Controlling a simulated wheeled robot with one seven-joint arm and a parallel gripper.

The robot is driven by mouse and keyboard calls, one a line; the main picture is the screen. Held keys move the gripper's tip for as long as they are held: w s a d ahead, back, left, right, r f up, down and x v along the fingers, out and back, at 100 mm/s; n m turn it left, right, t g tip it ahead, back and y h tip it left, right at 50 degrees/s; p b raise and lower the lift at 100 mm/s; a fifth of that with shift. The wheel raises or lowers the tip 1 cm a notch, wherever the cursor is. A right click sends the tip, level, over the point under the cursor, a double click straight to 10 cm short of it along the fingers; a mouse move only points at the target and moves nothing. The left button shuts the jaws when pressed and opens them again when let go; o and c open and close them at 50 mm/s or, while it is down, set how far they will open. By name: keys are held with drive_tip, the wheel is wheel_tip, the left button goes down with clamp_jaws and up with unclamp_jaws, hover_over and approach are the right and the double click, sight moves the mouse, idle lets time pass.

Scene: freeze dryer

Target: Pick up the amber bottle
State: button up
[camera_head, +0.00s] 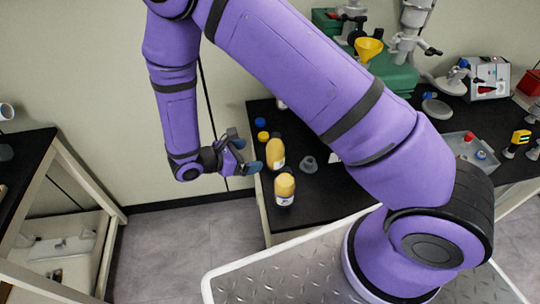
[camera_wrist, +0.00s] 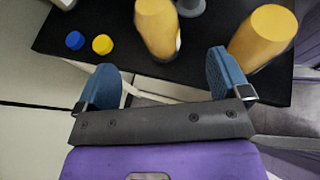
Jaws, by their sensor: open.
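Two similar amber-yellow bottles with pale labels stand on the black table near its left edge. The farther bottle (camera_head: 275,154) also shows in the wrist view (camera_wrist: 157,28), ahead of the gap between my fingers. The nearer bottle (camera_head: 284,189) shows to the right in the wrist view (camera_wrist: 262,38), beyond my right finger. I cannot tell which one the task names. My gripper (camera_head: 246,157) is open and empty, left of the bottles and by the table's left edge. Its two blue fingers show in the wrist view (camera_wrist: 162,63), apart from both bottles.
A blue cap (camera_head: 261,122) and a yellow cap (camera_head: 263,136) lie at the table's left edge. A grey, clear-looking piece (camera_head: 308,164) stands right of the bottles. My arm hides part of the black table (camera_head: 320,201).

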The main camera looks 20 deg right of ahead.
sight(267, 152)
drive_tip(key=x, duration=0.4)
drive_tip(key=shift+d+f, duration=0.25)
drive_tip(key=shift+w+x, duration=0.2)
drive_tip(key=shift+x, duration=2.85)
drive_tip(key=shift+r, duration=0.1)
drive_tip(key=c, duration=1.2)
